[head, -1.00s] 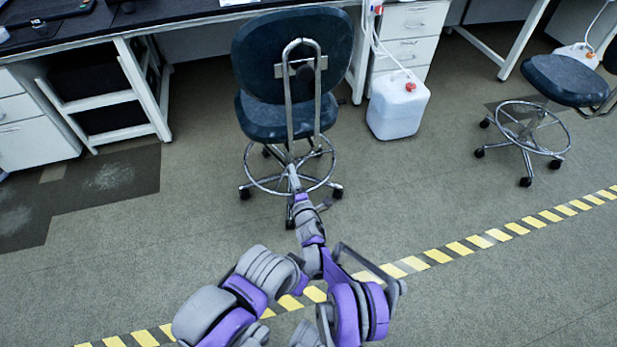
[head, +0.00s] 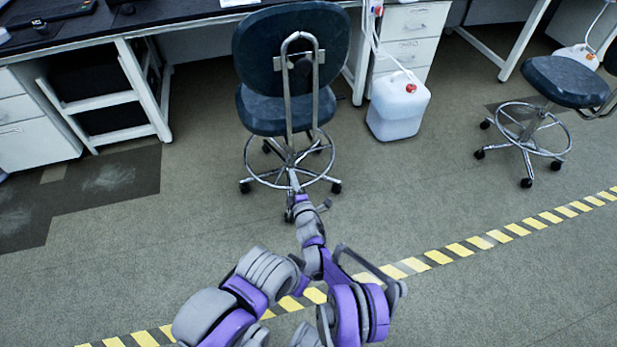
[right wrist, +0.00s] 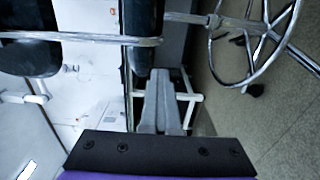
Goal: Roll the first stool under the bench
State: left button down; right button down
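The first stool (head: 290,115) has a dark seat and backrest, a chrome back bar, a foot ring and black casters. It stands upright in front of the bench (head: 215,18), its backrest towards me. The seat's far part is hidden behind the backrest. My right gripper (head: 294,182) points at the stool's lower back side. In the right wrist view the gripper (right wrist: 160,80) has its fingers together with nothing seen between them, below the chrome bar (right wrist: 80,39); I cannot tell whether they touch the stool. My left gripper is not in view.
A white jug (head: 398,108) stands on the floor right of the stool, by a drawer unit (head: 410,52). A shelf frame (head: 140,88) stands under the bench at left. Another stool (head: 563,82) stands at right. Striped tape (head: 440,256) crosses the open floor.

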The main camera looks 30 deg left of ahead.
dwell(0.8)
jog(key=c, duration=0.6)
grip_release()
jog(key=shift+c, duration=0.2)
jog(key=shift+d, duration=0.1)
